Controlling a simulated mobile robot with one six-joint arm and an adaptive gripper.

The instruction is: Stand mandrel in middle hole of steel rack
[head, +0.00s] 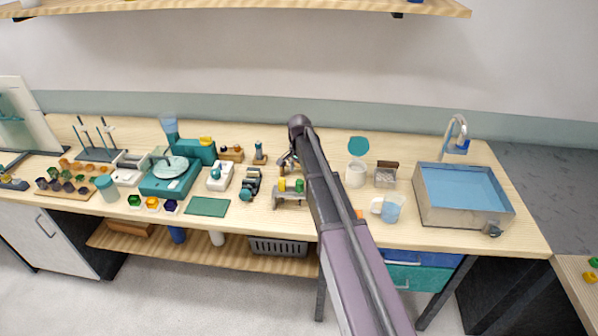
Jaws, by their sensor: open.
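A small grey rack (290,197), which looks like the steel rack, stands near the front edge of the bench, just left of my arm. A yellow piece (282,185) and a green piece (299,186) show at its top. Its holes are too small to make out, and my arm may cover its right end. My gripper (287,163) is just behind the rack, open, partly hidden by my own wrist. I cannot pick out the mandrel for certain; no rod shows clearly between the fingers.
Left of the rack are a dark teal device (251,184), a white device (219,177) and a green mat (207,206). A dark stand with upright rods (99,154) is at far left.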

